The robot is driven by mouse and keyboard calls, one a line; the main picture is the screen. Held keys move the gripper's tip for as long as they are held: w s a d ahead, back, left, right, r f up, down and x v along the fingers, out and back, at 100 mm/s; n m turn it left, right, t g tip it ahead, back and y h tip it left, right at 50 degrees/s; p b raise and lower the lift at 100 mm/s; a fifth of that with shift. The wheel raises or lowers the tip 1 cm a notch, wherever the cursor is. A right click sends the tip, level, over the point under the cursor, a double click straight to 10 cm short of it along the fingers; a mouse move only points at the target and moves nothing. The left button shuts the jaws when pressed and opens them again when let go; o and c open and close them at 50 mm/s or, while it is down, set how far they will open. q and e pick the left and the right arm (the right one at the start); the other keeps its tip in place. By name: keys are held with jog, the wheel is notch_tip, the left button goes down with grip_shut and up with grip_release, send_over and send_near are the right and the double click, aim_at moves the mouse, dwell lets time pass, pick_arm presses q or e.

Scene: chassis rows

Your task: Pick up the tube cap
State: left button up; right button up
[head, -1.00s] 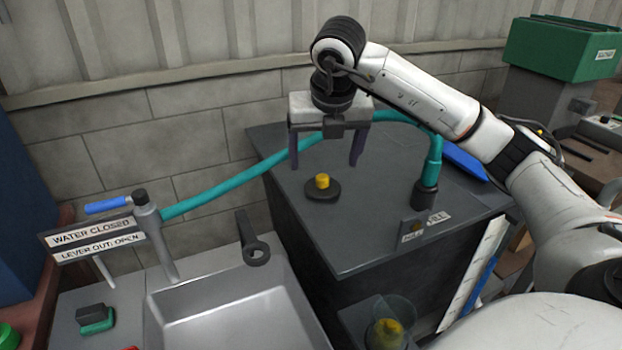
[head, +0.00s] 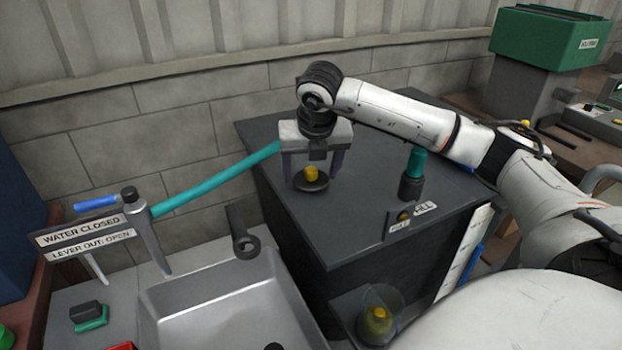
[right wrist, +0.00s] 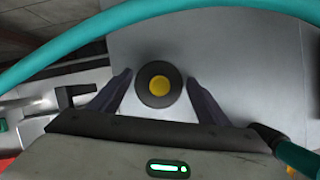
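The tube cap is a dark round disc (head: 311,184) with a yellow knob (head: 311,173) on top. In the head view it is at the top of the dark cabinet, between the fingers of my right gripper (head: 312,178). My right gripper is open and points down over it. In the right wrist view the cap (right wrist: 158,103) lies between the two spread fingers (right wrist: 160,92), with a gap on each side. I cannot tell how high the fingertips are above the cabinet top. My left gripper is not in view.
A teal hose (head: 225,180) runs behind the gripper and crosses the right wrist view (right wrist: 100,30). A dark fitting with a teal end (head: 411,185) stands right on the cabinet top (head: 350,230). A metal sink (head: 215,320) and a "WATER CLOSED" sign (head: 80,233) are at left.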

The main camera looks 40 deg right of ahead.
aim_at(311, 169)
jog(key=c, duration=0.8)
jog(key=shift+o, duration=0.2)
jog(key=shift+r, duration=0.1)
notch_tip(311, 169, up, 10)
jog(key=shift+f, duration=0.1)
